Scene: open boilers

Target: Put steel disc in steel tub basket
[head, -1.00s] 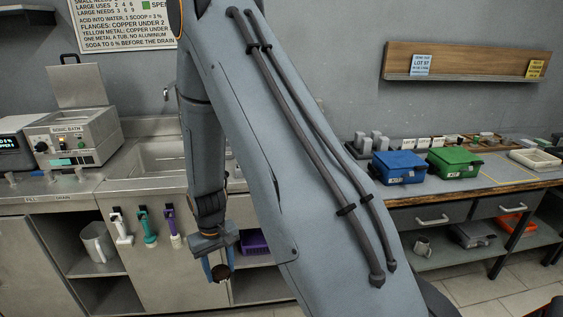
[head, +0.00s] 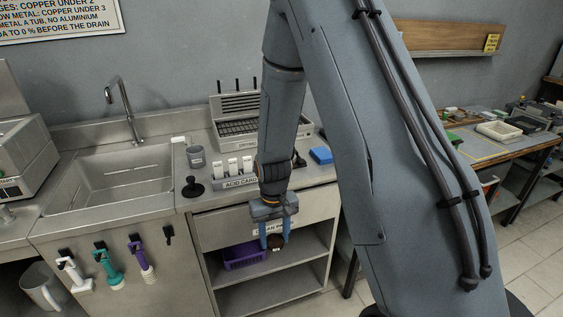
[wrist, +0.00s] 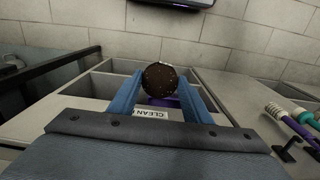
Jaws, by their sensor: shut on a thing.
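My gripper (head: 274,240) is shut on a dark brown, speckled round disc (head: 275,242), which I take to be the steel disc. The disc also shows between the two blue fingers in the wrist view (wrist: 160,78). In the head view, my gripper hangs in front of the open shelf unit below the counter. A purple basket (head: 244,257) sits on that unit's upper shelf, partly behind my gripper. It shows as a purple patch below the disc in the wrist view (wrist: 163,101). I cannot make out a basket marked as the steel tub's.
A sink (head: 125,180) is at the left. White, teal and purple-handled tools (head: 107,265) hang on the cabinet front. A grey rack (head: 236,120) and a blue block (head: 321,155) stand on the counter. A workbench (head: 490,150) is at the right.

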